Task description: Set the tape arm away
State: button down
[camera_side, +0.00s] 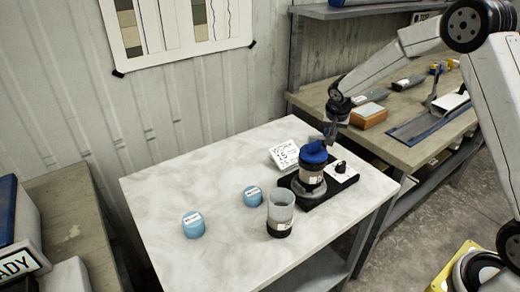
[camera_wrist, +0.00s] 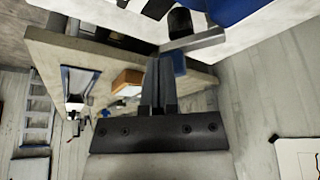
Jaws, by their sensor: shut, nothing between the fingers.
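A dark jar (camera_side: 311,174) with a blue lid (camera_side: 314,152) stands upright on a round grey plate on a black base (camera_side: 322,195). A white box with a black knob (camera_side: 341,167) is on the same base. My gripper (camera_side: 328,142) points down just above and behind the lid; in the wrist view its fingers (camera_wrist: 159,84) are together and empty. Close beyond them is a grey bar (camera_wrist: 194,40) with a blue piece (camera_wrist: 179,62), possibly the tape arm; I cannot tell whether they touch. The blue lid also shows at the wrist view's top (camera_wrist: 232,9).
A clear cup with dark contents (camera_side: 280,214) and two light-blue pots (camera_side: 193,225) (camera_side: 252,196) stand on the white table (camera_side: 160,190). A white card (camera_side: 284,156) stands behind the base. A side bench holds an orange box (camera_side: 368,116) and a blue tray (camera_side: 410,130). The table's left is clear.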

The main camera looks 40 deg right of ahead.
jog(key=shift+w+d, duration=0.35)
jog(key=shift+d, duration=0.3)
jog(key=shift+r, duration=0.1)
dwell(0.3)
jog(key=s+d+v, duration=0.1)
jog(key=v, duration=0.8)
jog(key=shift+r, duration=0.4)
jog(key=shift+s+a, duration=0.1)
jog(key=shift+a, duration=0.1)
jog(key=s+a+f+n+y, duration=0.1)
jog(key=s+a+f+n, duration=0.1)
jog(key=s, duration=0.5)
jog(key=s+a+f+n+y, duration=0.1)
jog(key=s+a+f+n, duration=0.1)
jog(key=s+a+n, duration=0.2)
jog(key=s+a+f+n+y, duration=0.1)
jog(key=s+a+f+n, duration=0.2)
jog(key=s+a, duration=0.5)
jog(key=shift+s+n, duration=0.4)
jog(key=shift+s, duration=0.55)
jog(key=shift+f, duration=0.1)
